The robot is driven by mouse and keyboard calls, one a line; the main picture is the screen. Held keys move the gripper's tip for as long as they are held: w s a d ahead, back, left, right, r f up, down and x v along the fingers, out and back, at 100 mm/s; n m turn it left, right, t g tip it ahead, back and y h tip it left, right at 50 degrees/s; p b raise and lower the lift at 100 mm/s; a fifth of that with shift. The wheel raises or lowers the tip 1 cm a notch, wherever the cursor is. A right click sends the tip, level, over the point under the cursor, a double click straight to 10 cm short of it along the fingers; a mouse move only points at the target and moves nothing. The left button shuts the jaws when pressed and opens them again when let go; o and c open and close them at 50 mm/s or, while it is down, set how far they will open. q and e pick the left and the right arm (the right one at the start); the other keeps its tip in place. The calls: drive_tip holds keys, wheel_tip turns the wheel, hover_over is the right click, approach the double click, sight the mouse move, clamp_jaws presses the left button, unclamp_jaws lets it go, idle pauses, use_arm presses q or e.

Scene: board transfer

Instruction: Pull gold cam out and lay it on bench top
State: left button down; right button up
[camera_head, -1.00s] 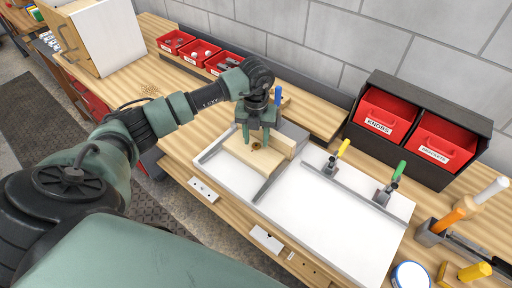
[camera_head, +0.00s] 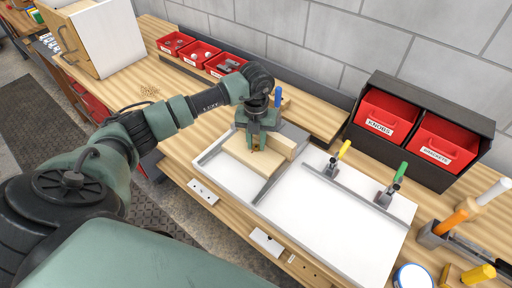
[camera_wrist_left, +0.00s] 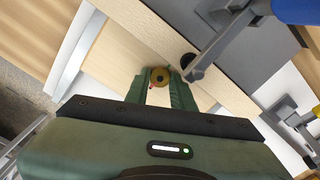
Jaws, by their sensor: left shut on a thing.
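The gold cam (camera_wrist_left: 159,76) is a small round brass-coloured piece with a dark centre, at a pale wooden board (camera_wrist_left: 118,62) in the left wrist view. My left gripper (camera_wrist_left: 159,88) is shut on it, one green finger on each side. In the head view the left gripper (camera_head: 256,146) points down at the same board (camera_head: 236,149), and its fingers mostly hide the cam. I cannot tell whether the cam is still seated in the board. The wooden bench top (camera_head: 182,152) shows around the white jig (camera_head: 325,235). My right gripper is not in view.
A blue-handled clamp (camera_head: 278,96) stands right behind the gripper. Clamps with yellow (camera_head: 343,149) and green (camera_head: 400,171) handles stand on the jig. Red bins (camera_head: 384,114) stand at the back right. Bare bench lies left of the jig.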

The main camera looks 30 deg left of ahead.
sight(256, 147)
use_arm(q)
drive_tip(key=shift+r, duration=0.2)
drive_tip(key=shift+r+p, duration=0.65)
drive_tip(key=shift+r, duration=0.25)
drive_tip(key=shift+r, duration=0.2)
drive_tip(key=shift+r+p, duration=1.55)
drive_tip(key=shift+r, duration=0.6)
